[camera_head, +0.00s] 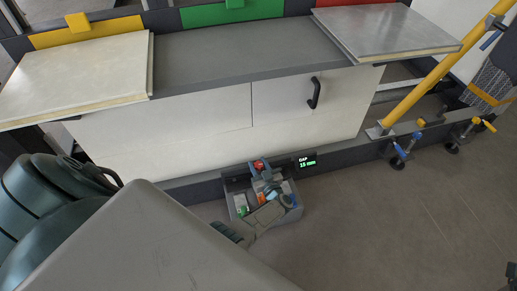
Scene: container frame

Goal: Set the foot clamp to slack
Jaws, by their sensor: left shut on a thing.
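A small red knob (259,165) shows at the low dark rail under the cabinet front, beside a display (307,162) that reads "GAP 15 mm". I take this knob as part of the foot clamp; the rest of it is hidden. My left arm comes in from the lower left. Its gripper (262,174) reaches over a small grey bin and is shut at the red knob. The exact finger contact is too small to make out. My right gripper is not in view.
The open grey bin (296,213) holds several small items. A cabinet with a black handle (314,93) stands behind.

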